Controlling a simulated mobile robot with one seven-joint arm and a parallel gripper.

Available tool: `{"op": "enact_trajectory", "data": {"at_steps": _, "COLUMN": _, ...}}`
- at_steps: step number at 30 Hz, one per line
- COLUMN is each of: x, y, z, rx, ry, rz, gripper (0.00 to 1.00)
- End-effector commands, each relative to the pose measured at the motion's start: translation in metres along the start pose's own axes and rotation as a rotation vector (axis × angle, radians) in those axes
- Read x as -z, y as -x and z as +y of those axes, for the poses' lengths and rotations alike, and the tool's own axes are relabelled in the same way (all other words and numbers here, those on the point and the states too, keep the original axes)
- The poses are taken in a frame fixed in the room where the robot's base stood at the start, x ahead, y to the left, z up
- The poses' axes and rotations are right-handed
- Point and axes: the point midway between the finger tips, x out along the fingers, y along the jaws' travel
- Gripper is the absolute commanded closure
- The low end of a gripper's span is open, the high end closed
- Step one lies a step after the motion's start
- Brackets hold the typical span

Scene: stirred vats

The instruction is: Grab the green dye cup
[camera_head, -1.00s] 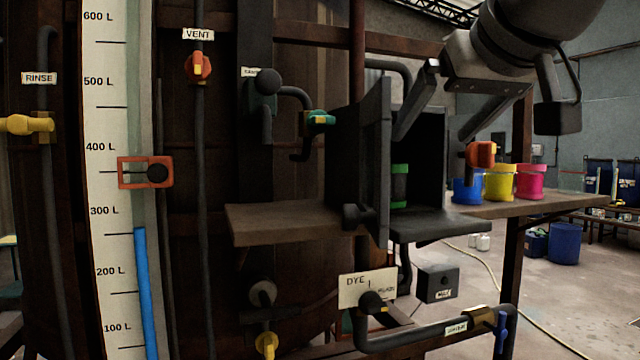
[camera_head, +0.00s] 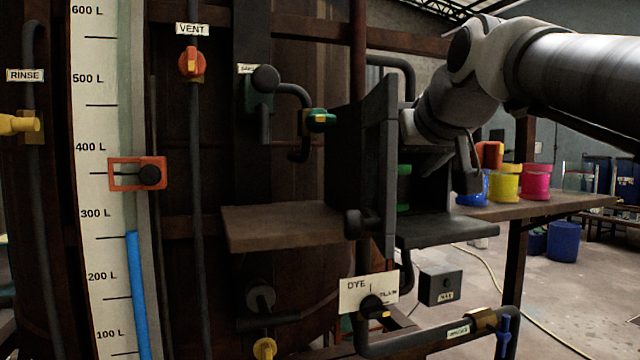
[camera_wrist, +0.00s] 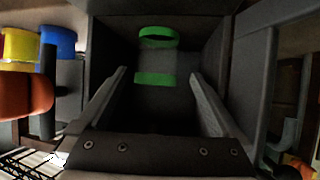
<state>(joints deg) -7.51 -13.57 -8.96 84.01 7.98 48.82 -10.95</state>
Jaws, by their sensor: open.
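The green dye cup (camera_head: 404,172) stands inside a dark open-fronted box (camera_head: 345,155), mostly hidden by the box's door and my arm. In the wrist view the cup shows as a green rim (camera_wrist: 158,36) and a green band (camera_wrist: 154,79); its body between them looks dark. My gripper (camera_wrist: 158,73) is open in the wrist view, one finger on each side of the cup's line. The fingers appear to reach into the box mouth; contact with the cup cannot be told.
The box door (camera_head: 378,170) stands open beside my wrist. An orange handle (camera_head: 489,154) is close on the right. Blue (camera_head: 471,188), yellow (camera_head: 504,183) and pink (camera_head: 536,182) cups stand on the shelf (camera_head: 570,200). A dark ledge (camera_head: 445,232) lies below the box mouth.

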Motion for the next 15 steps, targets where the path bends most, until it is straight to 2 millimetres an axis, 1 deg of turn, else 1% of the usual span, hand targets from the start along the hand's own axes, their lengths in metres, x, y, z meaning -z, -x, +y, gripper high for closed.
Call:
{"op": "enact_trajectory", "data": {"at_steps": 5, "x": 0.000, "y": -0.012, "z": 0.001, "rx": 0.000, "ry": 0.000, "rz": -0.002, "gripper": 0.00}}
{"op": "enact_trajectory", "data": {"at_steps": 12, "x": -0.002, "y": -0.047, "z": 0.004, "rx": -0.001, "ry": 0.000, "rz": -0.001, "gripper": 0.00}}
{"op": "enact_trajectory", "data": {"at_steps": 15, "x": -0.002, "y": -0.054, "z": 0.004, "rx": -0.001, "ry": 0.000, "rz": -0.001, "gripper": 0.00}}
